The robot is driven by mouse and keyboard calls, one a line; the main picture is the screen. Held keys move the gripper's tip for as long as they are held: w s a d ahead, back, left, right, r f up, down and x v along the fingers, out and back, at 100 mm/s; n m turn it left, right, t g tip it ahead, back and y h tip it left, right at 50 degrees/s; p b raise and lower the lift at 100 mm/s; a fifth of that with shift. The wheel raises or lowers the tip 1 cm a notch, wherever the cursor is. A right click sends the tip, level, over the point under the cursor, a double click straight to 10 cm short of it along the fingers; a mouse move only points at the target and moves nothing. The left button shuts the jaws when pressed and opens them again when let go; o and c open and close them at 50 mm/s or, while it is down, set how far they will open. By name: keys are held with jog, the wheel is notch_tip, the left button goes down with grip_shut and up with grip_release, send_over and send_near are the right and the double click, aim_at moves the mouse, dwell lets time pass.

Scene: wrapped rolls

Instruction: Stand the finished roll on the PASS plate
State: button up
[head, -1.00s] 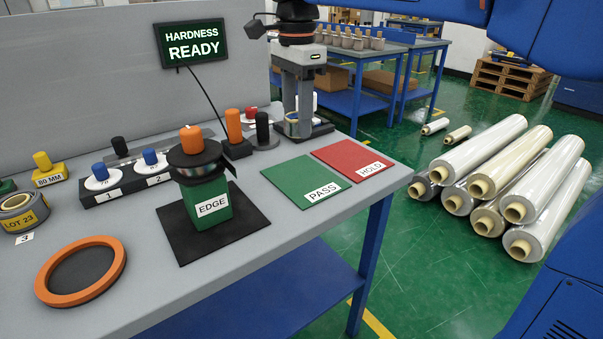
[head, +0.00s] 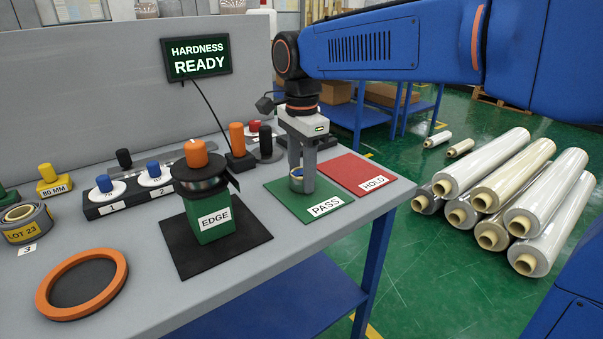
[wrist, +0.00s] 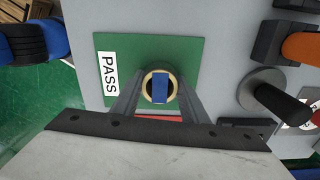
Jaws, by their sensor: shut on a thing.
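My gripper (head: 300,182) is shut on a small roll (head: 297,174) with a pale yellowish core, and its fingers point straight down. The roll is upright within the green PASS plate (head: 334,191), at or just above its surface; I cannot tell whether it touches. In the wrist view the roll (wrist: 147,88) shows end-on between the two fingers (wrist: 158,95), with a blue strip across its open core. The green plate (wrist: 205,50) surrounds it on the visible sides, and the PASS label lies clear of it.
The red HOLD plate (head: 352,170) adjoins the PASS plate. The green EDGE stand (head: 211,222) on a black mat is to the left. Black (head: 266,142) and orange (head: 237,139) posts stand behind. A screen (head: 196,59) reads HARDNESS READY.

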jog(key=o, duration=1.1)
jog(key=shift+f, duration=0.1)
notch_tip(320, 180, up, 12)
jog(key=shift+r, duration=0.15)
jog(key=s+d+f+n+t, duration=0.1)
jog(key=s+d+f+n, duration=0.25)
jog(key=d, duration=0.75)
jog(key=s+d+f+n+t, duration=0.1)
jog(key=s+d+f+n, duration=0.2)
jog(key=s+d+f, duration=0.2)
jog(key=s+d+f+n+t, duration=0.1)
jog(key=s+d+f+n, duration=0.2)
jog(key=f, duration=0.6)
jog(key=s+d+f+n+t, duration=0.1)
jog(key=s+d+f+n, duration=0.2)
jog(key=s+d+f, duration=0.3)
jog(key=shift+s+d+f+t, duration=0.2)
jog(key=shift+s+d, duration=0.35)
jog(key=shift+s, duration=0.3)
jog(key=shift+s+d+f+t, duration=0.2)
jog(key=shift+s+d, duration=0.3)
jog(key=shift+s, duration=0.3)
